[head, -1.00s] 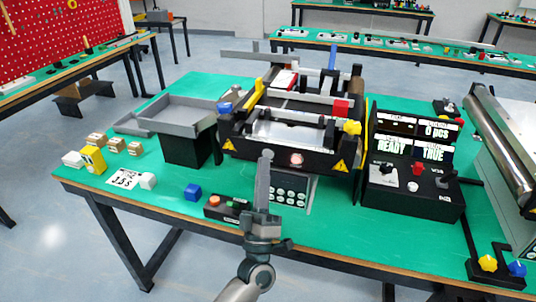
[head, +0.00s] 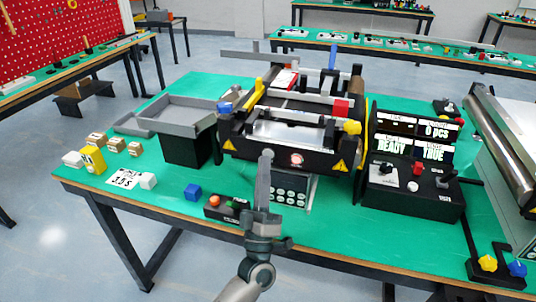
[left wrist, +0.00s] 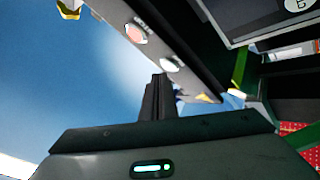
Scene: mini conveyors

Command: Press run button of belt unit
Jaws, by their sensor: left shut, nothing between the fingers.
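The belt unit (head: 300,135) is a black conveyor frame with metal rollers in the middle of the green table. A small black button box (head: 222,208) with an orange-red button (head: 214,201) and a green button (head: 232,206) lies in front of it near the table edge. In the left wrist view the box shows a pinkish button (left wrist: 137,33) and a paler button (left wrist: 170,65). My left gripper (head: 266,156) is shut and empty, right of the box and in front of the keypad panel (head: 290,189). Its fingertips (left wrist: 160,80) appear close to the paler button; contact cannot be told. My right gripper is not in view.
A black display box (head: 412,190) reading READY and TRUE stands to the right. A grey tray (head: 180,122) on a black stand and several small blocks are further left.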

